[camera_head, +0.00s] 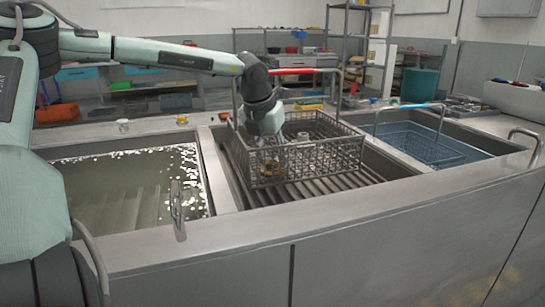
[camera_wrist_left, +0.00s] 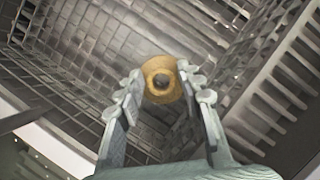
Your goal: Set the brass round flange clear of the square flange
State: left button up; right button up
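I cannot tell whether the flange rests on the basket floor. A small grey part (camera_head: 303,136) is in the basket; I cannot tell whether it is the square flange. My right gripper is out of view.
The basket stands over a ribbed middle basin (camera_head: 320,190), with a red-gripped handle (camera_head: 300,71) above it. A tank of murky liquid (camera_head: 125,190) is at left, and a blue basin with another basket (camera_head: 425,145) at right. Metal rims divide the basins.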

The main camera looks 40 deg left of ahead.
pick_arm(q)
jog(key=v, duration=1.2)
